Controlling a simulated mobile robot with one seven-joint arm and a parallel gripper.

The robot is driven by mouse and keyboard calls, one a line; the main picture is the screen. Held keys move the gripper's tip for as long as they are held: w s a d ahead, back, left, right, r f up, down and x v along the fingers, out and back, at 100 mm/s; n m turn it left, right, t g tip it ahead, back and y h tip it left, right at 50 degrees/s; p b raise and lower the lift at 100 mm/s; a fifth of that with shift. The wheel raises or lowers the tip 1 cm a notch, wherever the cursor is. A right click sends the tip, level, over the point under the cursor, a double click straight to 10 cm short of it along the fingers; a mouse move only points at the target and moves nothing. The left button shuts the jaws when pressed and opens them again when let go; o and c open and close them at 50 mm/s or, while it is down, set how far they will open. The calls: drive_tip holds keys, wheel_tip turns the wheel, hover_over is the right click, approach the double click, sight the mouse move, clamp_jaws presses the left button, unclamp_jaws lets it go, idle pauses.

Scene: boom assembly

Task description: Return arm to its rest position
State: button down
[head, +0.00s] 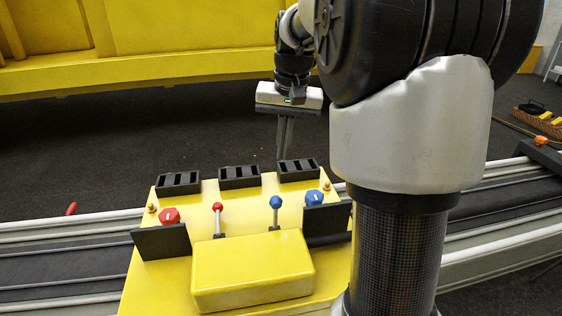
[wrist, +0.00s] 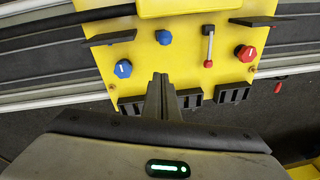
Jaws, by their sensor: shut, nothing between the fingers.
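My gripper (head: 285,150) hangs pointing down at the far side of the yellow control panel, beyond the black slotted blocks. Its fingers are together and hold nothing. In the wrist view the closed fingers (wrist: 161,80) reach toward the edge of the panel (wrist: 185,65). My arm is extended forward and fills the right of the head view.
The panel carries a red knob (head: 169,216), a blue knob (head: 313,197), a red-tipped lever (head: 217,208), a blue-tipped lever (head: 276,203) and black slotted blocks (head: 239,177). A yellow box (head: 252,270) sits nearest. Rails (head: 60,270) run across. Dark floor lies beyond.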

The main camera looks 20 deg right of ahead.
drive_tip(key=shift+s+r, duration=0.15)
drive_tip(key=shift+r, duration=0.55)
drive_tip(key=shift+s+r, duration=0.15)
drive_tip(key=shift+r, duration=0.5)
